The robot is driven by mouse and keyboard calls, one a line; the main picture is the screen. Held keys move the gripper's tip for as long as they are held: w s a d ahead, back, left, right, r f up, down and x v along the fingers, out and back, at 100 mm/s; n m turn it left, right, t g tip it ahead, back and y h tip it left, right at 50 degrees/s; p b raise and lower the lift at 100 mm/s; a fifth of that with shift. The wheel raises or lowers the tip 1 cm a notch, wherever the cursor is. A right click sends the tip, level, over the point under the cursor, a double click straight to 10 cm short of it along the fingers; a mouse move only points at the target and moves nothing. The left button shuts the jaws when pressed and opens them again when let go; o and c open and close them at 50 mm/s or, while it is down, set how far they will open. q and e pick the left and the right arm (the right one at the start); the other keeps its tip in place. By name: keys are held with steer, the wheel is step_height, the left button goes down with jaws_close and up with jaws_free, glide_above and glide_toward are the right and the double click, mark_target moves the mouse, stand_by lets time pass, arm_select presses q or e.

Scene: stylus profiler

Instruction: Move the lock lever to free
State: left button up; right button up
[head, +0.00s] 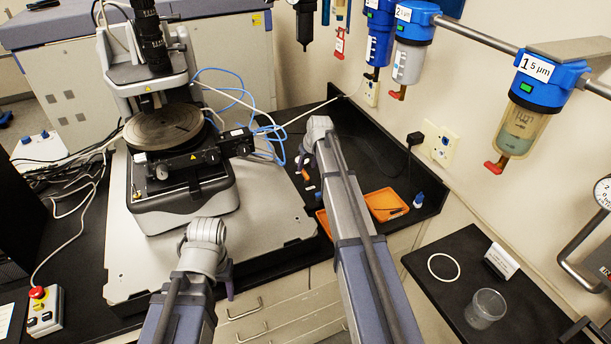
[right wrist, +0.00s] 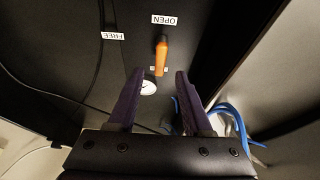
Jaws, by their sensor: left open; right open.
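In the head view the profiler (head: 180,150) stands on a grey plate (head: 130,270). An orange tray (head: 383,203) is right of my right arm.

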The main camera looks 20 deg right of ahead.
mark_target(305, 172)
steer(key=b+x, duration=0.3)
steer(key=x, duration=0.1)
jaws_close()
stand_by(0.4)
